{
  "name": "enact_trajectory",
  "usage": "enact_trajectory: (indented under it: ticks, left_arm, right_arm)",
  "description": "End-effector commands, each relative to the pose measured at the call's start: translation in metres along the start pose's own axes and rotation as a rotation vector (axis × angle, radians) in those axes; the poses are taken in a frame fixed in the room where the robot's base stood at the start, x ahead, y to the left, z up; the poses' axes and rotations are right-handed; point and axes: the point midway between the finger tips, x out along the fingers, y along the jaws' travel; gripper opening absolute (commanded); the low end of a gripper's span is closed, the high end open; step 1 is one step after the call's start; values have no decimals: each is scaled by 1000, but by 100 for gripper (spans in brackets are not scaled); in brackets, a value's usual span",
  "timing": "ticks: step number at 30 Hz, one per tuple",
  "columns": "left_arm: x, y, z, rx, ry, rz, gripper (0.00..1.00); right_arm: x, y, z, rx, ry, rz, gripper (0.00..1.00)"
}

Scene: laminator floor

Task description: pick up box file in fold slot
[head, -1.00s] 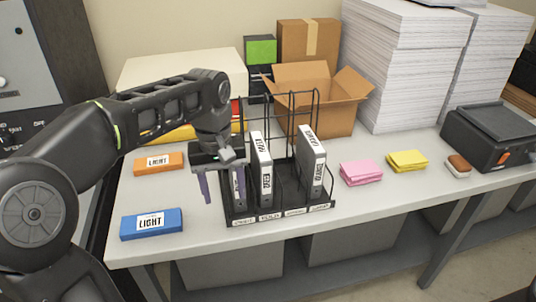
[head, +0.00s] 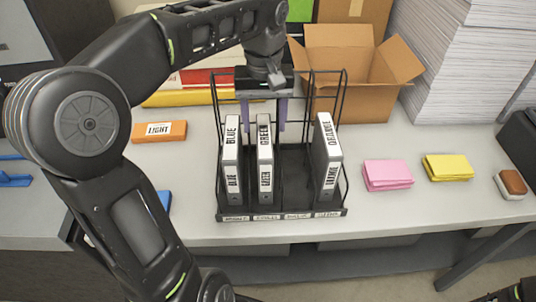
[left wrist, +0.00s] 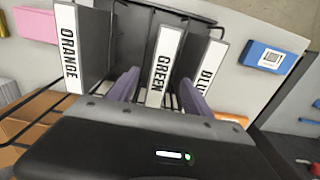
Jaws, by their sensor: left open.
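A black wire rack (head: 293,207) holds three grey box files upright. The blue-labelled file (head: 231,165) is in the leftmost slot, the green-labelled file (head: 265,165) in the second, and the orange-labelled file (head: 327,160) in the rightmost. The third slot is empty. The slot labels on the rack's front are too small to read surely. My left gripper (head: 263,115) is open at the top of the green file. In the left wrist view its two purple fingers (left wrist: 160,95) stand on either side of the green file (left wrist: 163,68). My right gripper is not in view.
An open cardboard box (head: 352,75) stands behind the rack, beside tall paper stacks (head: 462,70). Pink (head: 387,174) and yellow (head: 448,167) packs lie to the right. An orange LIGHT box (head: 159,131) lies to the left. The table's front edge is close before the rack.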

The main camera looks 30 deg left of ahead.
Motion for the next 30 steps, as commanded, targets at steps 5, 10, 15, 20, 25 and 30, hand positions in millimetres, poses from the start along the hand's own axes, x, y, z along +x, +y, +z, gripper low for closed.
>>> enact_trajectory:
  ticks: [5, 10, 15, 20, 25, 30]
  left_arm:
    - [7, 0, 0, 0, 0, 0, 58]
    - [25, 0, 0, 0, 0, 0, 58]
    - [27, 0, 0, 0, 0, 0, 58]
    - [26, 0, 0, 0, 0, 0, 58]
    - [34, -1, 0, 0, -1, -1, 58]
    - [54, -2, 1, -1, -4, -2, 58]
  right_arm:
    - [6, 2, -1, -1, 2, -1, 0]
    - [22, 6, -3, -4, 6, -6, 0]
    - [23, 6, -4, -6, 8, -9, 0]
    - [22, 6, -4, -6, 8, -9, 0]
    - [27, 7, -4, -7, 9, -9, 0]
    - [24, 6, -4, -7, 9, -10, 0]
